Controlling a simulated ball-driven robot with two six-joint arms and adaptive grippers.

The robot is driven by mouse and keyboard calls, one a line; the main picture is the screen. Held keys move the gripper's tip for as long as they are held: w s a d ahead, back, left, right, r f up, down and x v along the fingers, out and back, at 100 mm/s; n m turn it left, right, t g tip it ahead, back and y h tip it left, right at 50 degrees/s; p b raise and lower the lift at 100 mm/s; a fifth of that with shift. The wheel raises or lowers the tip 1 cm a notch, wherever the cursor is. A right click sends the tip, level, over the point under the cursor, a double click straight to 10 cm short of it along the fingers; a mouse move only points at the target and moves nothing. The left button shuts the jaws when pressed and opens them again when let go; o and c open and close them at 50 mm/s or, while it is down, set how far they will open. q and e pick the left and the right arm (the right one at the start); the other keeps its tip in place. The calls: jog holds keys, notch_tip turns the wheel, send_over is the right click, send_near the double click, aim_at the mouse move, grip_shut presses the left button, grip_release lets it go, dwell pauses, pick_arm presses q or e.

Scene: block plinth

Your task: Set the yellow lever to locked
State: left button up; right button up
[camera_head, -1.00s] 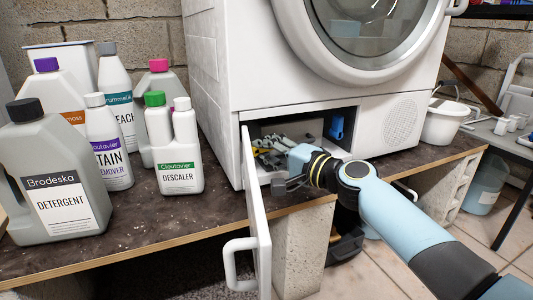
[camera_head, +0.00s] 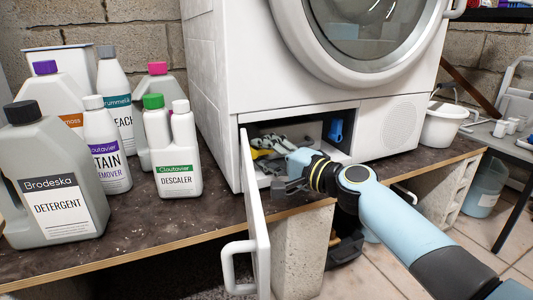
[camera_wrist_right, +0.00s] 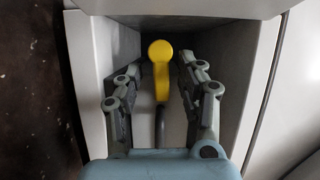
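The yellow lever (camera_wrist_right: 160,72) stands in the low compartment of the white washing machine, its rounded knob facing the right wrist camera. In the head view, part of the lever (camera_head: 258,153) shows yellow in the compartment's left side, mostly hidden by my gripper. My right gripper (camera_wrist_right: 160,80) is open, with one finger on each side of the lever and visible gaps between. In the head view my right gripper (camera_head: 272,148) reaches into the compartment. A dark grey curved piece (camera_wrist_right: 159,128) shows below the knob. My left gripper is not in view.
An open white door (camera_head: 256,215) hangs at the compartment's left side. A blue part (camera_head: 336,129) sits inside at the right. Several bottles, including the descaler (camera_head: 178,165), stand left of the washing machine (camera_head: 300,90) on the brown board (camera_head: 150,225).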

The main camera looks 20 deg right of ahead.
jog(key=shift+s, duration=0.1)
jog(key=v, duration=1.1)
jog(key=shift+s+d, duration=0.25)
jog(key=shift+s, duration=0.1)
